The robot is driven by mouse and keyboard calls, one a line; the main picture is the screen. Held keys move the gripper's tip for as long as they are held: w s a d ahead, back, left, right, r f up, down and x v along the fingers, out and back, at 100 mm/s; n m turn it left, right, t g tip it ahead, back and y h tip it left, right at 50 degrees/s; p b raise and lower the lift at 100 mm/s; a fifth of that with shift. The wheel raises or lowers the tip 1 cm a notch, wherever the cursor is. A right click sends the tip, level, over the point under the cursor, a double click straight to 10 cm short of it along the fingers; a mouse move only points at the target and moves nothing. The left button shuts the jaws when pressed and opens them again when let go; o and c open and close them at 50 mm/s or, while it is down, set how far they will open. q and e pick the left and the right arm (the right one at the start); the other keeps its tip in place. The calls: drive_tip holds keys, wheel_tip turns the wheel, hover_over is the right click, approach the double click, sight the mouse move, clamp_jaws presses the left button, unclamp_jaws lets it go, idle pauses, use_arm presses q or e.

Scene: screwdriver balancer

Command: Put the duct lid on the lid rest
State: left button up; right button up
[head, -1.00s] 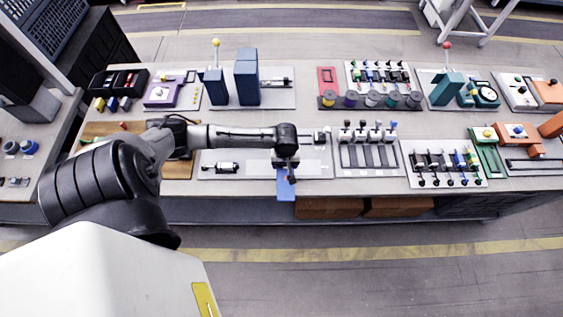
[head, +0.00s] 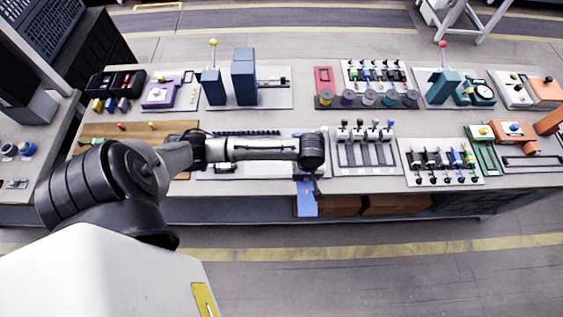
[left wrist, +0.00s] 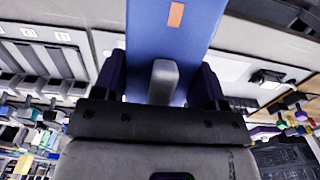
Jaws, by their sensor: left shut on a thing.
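The duct lid appears to be the long blue plate (head: 306,199), which sticks out past the bench's front edge in the head view. In the left wrist view the blue plate (left wrist: 175,40) carries an orange mark and a grey grip block (left wrist: 163,80). My left gripper (head: 314,186) is shut on the block, with its dark fingers (left wrist: 163,86) on either side. Much of the lid is hidden behind my wrist in the head view. I cannot clearly pick out the lid rest; my arm covers part of the pale board (head: 215,172) beneath. My right gripper is not in view.
A black slotted duct strip (head: 245,133) lies behind my forearm. A wooden board (head: 110,130) lies to the left. The floor in front of the bench is clear.

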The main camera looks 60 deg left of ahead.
use_arm(q)
hover_over(280, 169)
wheel_tip(280, 169, down, 7)
drive_tip(key=shift+b, duration=0.35)
drive_tip(key=shift+f, duration=1.1)
drive_tip(key=shift+f+p, duration=0.35)
drive_tip(key=shift+p, duration=0.05)
drive_tip(key=shift+f, duration=0.35)
drive_tip(key=shift+f, duration=0.1)
drive_tip(key=o, duration=1)
drive_tip(key=shift+o, duration=0.2)
